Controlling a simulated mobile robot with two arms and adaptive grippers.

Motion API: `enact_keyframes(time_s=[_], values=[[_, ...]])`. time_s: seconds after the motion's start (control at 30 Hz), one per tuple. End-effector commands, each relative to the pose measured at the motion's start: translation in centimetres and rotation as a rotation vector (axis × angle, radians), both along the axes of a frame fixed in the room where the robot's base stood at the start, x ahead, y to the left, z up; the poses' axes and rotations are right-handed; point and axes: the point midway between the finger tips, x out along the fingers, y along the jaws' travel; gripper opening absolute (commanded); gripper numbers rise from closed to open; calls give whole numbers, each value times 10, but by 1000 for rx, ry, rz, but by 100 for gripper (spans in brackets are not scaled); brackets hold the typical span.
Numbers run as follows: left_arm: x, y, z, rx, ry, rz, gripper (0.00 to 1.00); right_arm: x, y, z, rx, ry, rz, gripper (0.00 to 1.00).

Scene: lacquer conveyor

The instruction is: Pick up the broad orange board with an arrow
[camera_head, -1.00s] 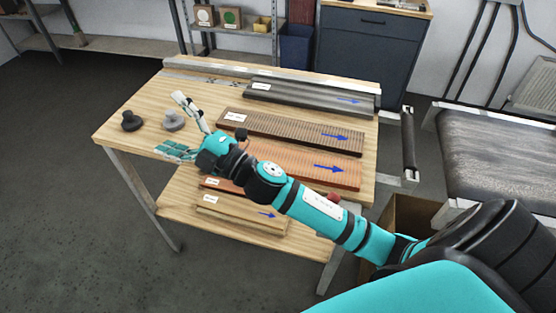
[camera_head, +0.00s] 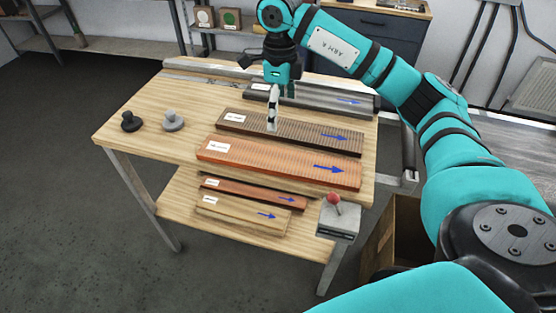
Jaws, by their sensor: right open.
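The broad orange board (camera_head: 265,162) lies along the front edge of the wooden table top. It has a white label at its left end and a blue arrow near its right end, and it is in full view. My right gripper (camera_head: 272,128) is open and points down, with its fingers in front of the brown board (camera_head: 300,134) just behind the orange one. I cannot tell how high above the boards the fingers are. My left gripper is not in view.
A grey board (camera_head: 320,100) lies at the back. A narrow reddish board (camera_head: 255,193) and a pale board (camera_head: 242,215) lie on the lower shelf. Two knobs, black (camera_head: 131,121) and grey (camera_head: 173,121), stand at left. A red-knobbed control box (camera_head: 338,217) is at the front right corner.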

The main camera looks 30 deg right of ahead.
Motion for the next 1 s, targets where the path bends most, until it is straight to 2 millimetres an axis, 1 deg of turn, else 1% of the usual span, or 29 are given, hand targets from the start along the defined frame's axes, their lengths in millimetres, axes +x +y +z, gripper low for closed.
enact_keyframes(time_s=[0.17, 0.3, 0.43, 0.5, 0.6, 0.77, 0.93, 1.0], values=[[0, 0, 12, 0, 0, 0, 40, -2, 0, -34, -2, 9, 2, 100], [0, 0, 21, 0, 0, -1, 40, -2, 0, -65, -1, 9, 2, 100], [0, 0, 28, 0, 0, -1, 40, -2, 1, -90, 0, 7, 2, 100], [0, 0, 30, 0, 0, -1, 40, -1, 1, -101, 2, 6, 3, 100], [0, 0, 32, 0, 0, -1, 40, -1, 1, -111, 1, 3, 2, 100], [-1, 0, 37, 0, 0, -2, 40, 0, 2, -120, 2, 5, 3, 100], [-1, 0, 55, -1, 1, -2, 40, 2, 3, -143, 3, 6, 3, 100], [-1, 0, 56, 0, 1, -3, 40, 2, 3, -155, 3, 5, 2, 100]])
